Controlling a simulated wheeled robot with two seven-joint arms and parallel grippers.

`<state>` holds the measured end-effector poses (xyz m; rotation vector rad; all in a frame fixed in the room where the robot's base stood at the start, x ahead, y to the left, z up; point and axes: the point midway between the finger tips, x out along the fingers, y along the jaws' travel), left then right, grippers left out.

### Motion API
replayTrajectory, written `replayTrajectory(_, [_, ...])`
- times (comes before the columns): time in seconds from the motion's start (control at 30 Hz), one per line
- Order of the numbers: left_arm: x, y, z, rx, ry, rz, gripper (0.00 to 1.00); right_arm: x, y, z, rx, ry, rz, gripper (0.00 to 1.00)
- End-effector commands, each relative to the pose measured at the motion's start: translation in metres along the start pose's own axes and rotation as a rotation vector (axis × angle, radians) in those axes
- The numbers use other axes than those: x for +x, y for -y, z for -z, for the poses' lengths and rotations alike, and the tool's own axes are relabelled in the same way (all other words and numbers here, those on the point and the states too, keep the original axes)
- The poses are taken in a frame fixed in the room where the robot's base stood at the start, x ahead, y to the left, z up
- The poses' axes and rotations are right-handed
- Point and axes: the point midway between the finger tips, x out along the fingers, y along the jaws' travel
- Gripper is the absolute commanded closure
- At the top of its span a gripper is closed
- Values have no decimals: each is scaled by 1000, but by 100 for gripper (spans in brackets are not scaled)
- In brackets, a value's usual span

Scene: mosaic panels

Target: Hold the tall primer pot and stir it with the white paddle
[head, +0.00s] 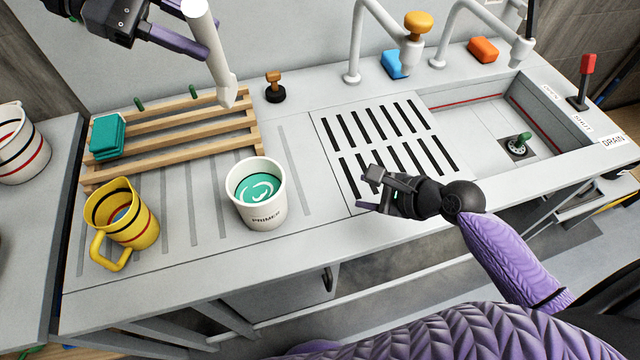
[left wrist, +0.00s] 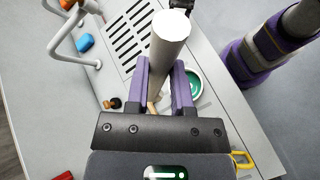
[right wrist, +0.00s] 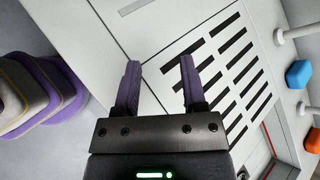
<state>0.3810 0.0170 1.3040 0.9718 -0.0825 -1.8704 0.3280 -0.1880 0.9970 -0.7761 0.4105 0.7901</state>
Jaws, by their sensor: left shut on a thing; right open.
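The white primer pot (head: 262,206) stands upright on the drainboard, with teal paint and a pale swirl inside. It also shows in the left wrist view (left wrist: 195,86), partly hidden behind my gripper. My left gripper (head: 196,48) is shut on the white paddle (head: 213,55) and holds it in the air above the wooden rack, behind and left of the pot. The paddle's end faces the camera in the left wrist view (left wrist: 170,30). My right gripper (head: 368,190) is open and empty over the slotted drain area, right of the pot and apart from it.
A yellow mug (head: 122,225) stands left of the pot. A wooden rack (head: 180,140) with teal sponges (head: 107,137) lies behind. A stamp-like brown knob (head: 274,86) stands near the faucet (head: 354,50). The sink (head: 480,120) is at the right. Drainboard between pot and right gripper is clear.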

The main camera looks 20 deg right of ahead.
Motion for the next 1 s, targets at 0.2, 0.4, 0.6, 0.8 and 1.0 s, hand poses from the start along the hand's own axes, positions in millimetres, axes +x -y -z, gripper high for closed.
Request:
replayTrajectory(0.2, [0, 0, 0, 0, 0, 0, 100, 0, -37, -94, 343, 282, -167, 46])
replayTrajectory(0.4, [0, 0, 0, 0, 0, 0, 100, -2, -44, -111, 417, 329, -213, 46])
replayTrajectory(0.6, [0, 0, 0, 0, 0, 0, 100, 27, -47, -122, 417, 331, -209, 46])
replayTrajectory(0.8, [0, 0, 0, 0, 0, 0, 100, 74, -54, -140, 416, 328, -209, 46])
replayTrajectory(1.0, [0, 0, 0, 0, 0, 0, 100, 103, -59, -150, 414, 325, -210, 46])
